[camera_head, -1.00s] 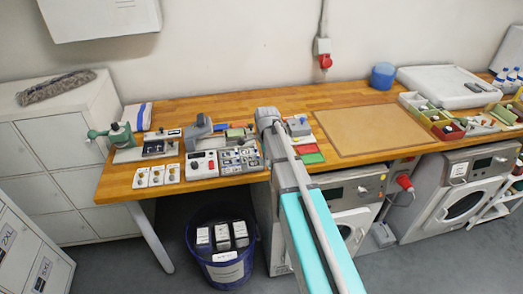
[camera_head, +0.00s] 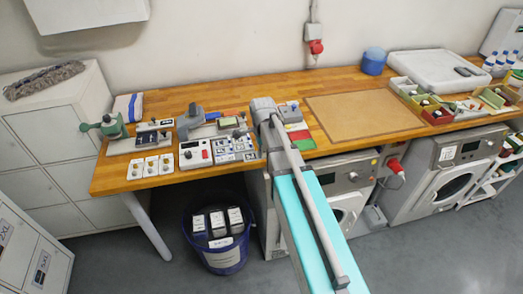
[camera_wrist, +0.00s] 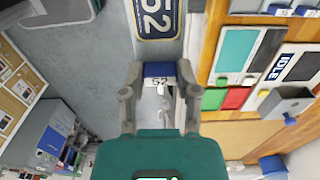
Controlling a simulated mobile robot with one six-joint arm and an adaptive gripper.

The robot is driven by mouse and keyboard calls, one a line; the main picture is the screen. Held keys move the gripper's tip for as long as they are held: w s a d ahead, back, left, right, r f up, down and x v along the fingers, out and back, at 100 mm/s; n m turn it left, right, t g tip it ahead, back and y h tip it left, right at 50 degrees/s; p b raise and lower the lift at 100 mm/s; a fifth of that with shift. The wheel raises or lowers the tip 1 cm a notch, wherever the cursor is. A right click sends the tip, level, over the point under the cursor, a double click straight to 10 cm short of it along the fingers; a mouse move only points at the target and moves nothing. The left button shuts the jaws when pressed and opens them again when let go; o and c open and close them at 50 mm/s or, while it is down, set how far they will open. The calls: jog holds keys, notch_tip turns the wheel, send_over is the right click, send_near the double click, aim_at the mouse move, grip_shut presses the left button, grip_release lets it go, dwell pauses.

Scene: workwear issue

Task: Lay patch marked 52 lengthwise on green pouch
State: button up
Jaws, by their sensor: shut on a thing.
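A dark blue patch (camera_wrist: 157,18) with a pale border and a large 52 shows just beyond the fingertips, cut off by the top edge. Whether block and patch are one piece I cannot tell. In the head view the arm hides the fingertips and what they hold. I cannot make out a green pouch for certain. A flat green piece (camera_wrist: 214,99) lies beside a red one (camera_wrist: 236,98) on the table; the green piece (camera_head: 301,145) also shows in the head view.
Devices and small trays (camera_head: 232,149) crowd the wooden table left of the arm. A tan mat (camera_head: 362,115) lies bare to its right, with compartment bins (camera_head: 436,117) beyond. A blue bucket (camera_head: 221,257) stands on the floor below the front edge.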

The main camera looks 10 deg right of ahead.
jog(key=shift+f, duration=0.1)
notch_tip(320, 180, down, 3)
jog(key=b, duration=0.2)
jog(key=shift+r+b, duration=0.2)
jog(key=shift+b, duration=0.15)
jog(key=shift+s, duration=0.2)
